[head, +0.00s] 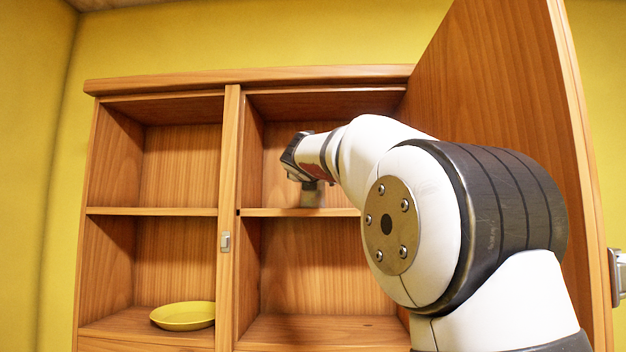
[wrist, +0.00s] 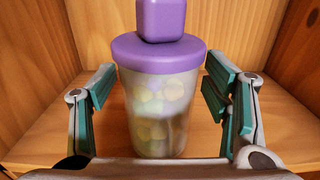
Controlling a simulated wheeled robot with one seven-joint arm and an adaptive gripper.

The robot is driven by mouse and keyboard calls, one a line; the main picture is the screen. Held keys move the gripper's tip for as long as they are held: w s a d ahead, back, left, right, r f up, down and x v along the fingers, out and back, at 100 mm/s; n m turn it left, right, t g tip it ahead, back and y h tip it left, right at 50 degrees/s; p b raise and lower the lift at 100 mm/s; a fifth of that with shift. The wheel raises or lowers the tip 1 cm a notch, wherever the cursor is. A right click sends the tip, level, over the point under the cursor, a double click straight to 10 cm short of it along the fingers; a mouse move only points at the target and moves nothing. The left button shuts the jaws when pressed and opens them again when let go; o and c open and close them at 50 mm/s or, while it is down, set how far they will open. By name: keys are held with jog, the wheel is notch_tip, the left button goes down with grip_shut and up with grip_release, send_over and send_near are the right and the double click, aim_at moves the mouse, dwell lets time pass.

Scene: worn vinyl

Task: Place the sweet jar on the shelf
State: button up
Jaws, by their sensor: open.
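The sweet jar (wrist: 158,108) is a clear jar with pale sweets inside and a purple lid with a block-shaped knob. In the wrist view it stands upright on the wooden shelf (wrist: 50,127), inside the cabinet. My gripper (wrist: 162,98) is open, with one teal-padded finger on each side of the jar and a visible gap on both sides. In the head view my gripper (head: 297,172) is in the upper right compartment, just above the middle shelf (head: 262,212). The jar shows there only as a small greyish piece (head: 312,196) below my gripper.
A yellow plate (head: 183,316) lies in the lower left compartment. The cabinet door (head: 500,110) stands open at the right, beside my arm. A divider (head: 228,190) separates the compartments. The upper left compartment is empty.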

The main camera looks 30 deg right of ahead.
jog(key=b+v, duration=0.2)
jog(key=v, duration=0.9)
jog(key=shift+a, duration=0.2)
jog(key=s+a+n+t+y, duration=0.2)
jog(key=a+n+t+y, duration=0.25)
jog(key=a+n, duration=0.6)
jog(key=s+a+f+n+g+y, duration=0.1)
jog(key=s+a+f+n+y, duration=0.25)
jog(key=f+n, duration=0.35)
jog(key=s+a+f+n+g+y, duration=0.2)
jog(key=a+f+n+y, duration=0.3)
jog(key=n, duration=0.5)
jog(key=s+a+f+n+g, duration=0.1)
jog(key=s+f+n+g, duration=0.3)
jog(key=f, duration=0.6)
jog(key=s+a+f+n+g, duration=0.1)
jog(key=s+f+n+g, duration=0.1)
jog(key=s+f+n, duration=0.6)
jog(key=s+d+f+n+g+h, duration=0.1)
jog(key=s+d+f+g, duration=0.1)
jog(key=s+f, duration=0.3)
jog(key=s+d+f+n+g+h, duration=0.2)
jog(key=s+f, duration=0.3)
jog(key=f, duration=0.3)
jog(key=shift+d+f+g, duration=0.3)
jog(key=shift+d+g, duration=0.15)
jog(key=shift+d, duration=0.1)
